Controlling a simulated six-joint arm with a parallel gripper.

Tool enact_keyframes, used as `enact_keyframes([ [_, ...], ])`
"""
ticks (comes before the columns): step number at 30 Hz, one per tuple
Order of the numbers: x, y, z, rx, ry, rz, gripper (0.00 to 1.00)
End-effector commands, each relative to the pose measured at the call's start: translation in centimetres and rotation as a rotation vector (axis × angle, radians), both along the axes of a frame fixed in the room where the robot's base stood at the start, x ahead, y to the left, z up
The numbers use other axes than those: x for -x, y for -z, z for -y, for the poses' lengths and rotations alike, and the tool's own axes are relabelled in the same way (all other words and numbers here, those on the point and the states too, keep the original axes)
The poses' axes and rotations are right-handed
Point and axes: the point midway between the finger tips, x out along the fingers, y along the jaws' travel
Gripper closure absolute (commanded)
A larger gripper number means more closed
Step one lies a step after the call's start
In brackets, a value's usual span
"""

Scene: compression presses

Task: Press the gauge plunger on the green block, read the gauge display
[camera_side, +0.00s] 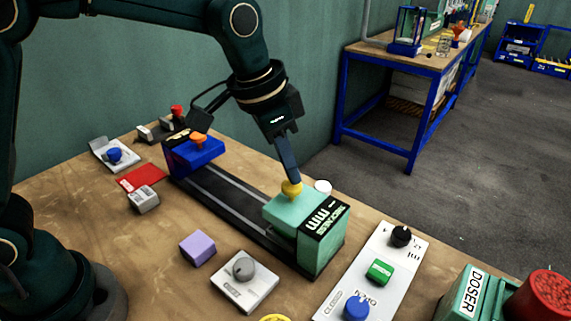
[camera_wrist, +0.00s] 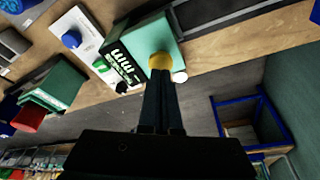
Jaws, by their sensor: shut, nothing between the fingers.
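The green block (camera_side: 290,211) stands at the near end of a dark rail, with a yellow plunger (camera_side: 291,189) on its top. A black display panel (camera_side: 325,222) on its side shows light characters that look like "mm"; I cannot read a number. My gripper (camera_side: 291,180) is shut and empty, pointing down with its fingertips at the yellow plunger, seemingly touching it. In the wrist view the shut fingers (camera_wrist: 162,75) end at the plunger (camera_wrist: 161,61). The block (camera_wrist: 153,38) and panel (camera_wrist: 121,61) show beyond them.
A blue block with an orange knob (camera_side: 198,142) sits at the rail's far end (camera_side: 225,200). A purple cube (camera_side: 198,248), a grey dial (camera_side: 243,269), a control panel (camera_side: 375,275) and a green doser (camera_side: 466,297) stand nearby. A white round piece (camera_side: 323,187) is behind the block.

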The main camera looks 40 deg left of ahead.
Motion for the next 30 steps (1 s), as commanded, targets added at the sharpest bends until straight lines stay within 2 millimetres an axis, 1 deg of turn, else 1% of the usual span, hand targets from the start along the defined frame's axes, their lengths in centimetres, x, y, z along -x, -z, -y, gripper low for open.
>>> enact_keyframes([
  [30, 0.0, 1.5, 0.0, -0.001, 0.0, -0.001, 1.0],
])
